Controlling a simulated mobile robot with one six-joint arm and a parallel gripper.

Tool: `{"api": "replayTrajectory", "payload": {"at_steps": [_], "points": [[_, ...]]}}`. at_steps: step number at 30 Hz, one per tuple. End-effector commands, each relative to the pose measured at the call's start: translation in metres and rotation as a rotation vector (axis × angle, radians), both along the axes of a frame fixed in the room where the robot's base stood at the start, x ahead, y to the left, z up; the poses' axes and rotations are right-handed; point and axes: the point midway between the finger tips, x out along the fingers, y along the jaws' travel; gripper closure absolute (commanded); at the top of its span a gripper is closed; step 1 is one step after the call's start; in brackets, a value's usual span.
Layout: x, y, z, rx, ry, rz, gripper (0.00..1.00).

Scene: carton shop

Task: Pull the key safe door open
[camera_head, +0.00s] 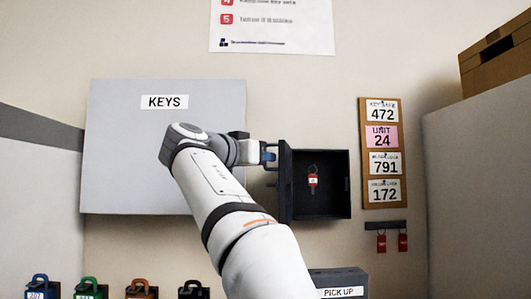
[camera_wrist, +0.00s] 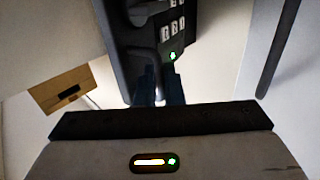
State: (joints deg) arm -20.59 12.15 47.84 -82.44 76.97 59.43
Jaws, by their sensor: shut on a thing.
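The key safe (camera_head: 335,210) is a dark open box on the wall, right of the middle in the head view. Its door (camera_head: 286,184) stands swung out to the left, seen nearly edge-on. A key with a red tag (camera_head: 312,180) hangs inside. My gripper (camera_head: 268,157) is at the outer face of the door, shut on its handle. In the wrist view the door's dark front (camera_wrist: 135,60) shows a knob, number keys or dials and a green light. The handle (camera_wrist: 160,68) runs between my fingers, and the fingertips are partly hidden.
A grey KEYS cabinet (camera_head: 120,150) is on the wall to the left, partly behind my arm. A board of number cards (camera_head: 366,155) and red tags on a rail (camera_head: 385,226) are to the right. Several padlocks (camera_head: 90,290) and a PICK UP box (camera_head: 340,277) are below.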

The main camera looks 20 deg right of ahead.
Motion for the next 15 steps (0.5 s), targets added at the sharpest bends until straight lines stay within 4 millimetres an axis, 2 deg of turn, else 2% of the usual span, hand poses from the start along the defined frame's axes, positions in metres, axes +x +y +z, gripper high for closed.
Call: {"api": "replayTrajectory", "payload": {"at_steps": [1, 14, 15], "points": [[0.0039, 0.0025, -0.0056, 0.002, 0.013, 0.001, 1.0], [0.0044, 0.0025, -0.006, 0.004, 0.014, 0.0, 1.0], [0.0044, 0.0025, -0.006, 0.004, 0.014, 0.0, 0.9]]}}
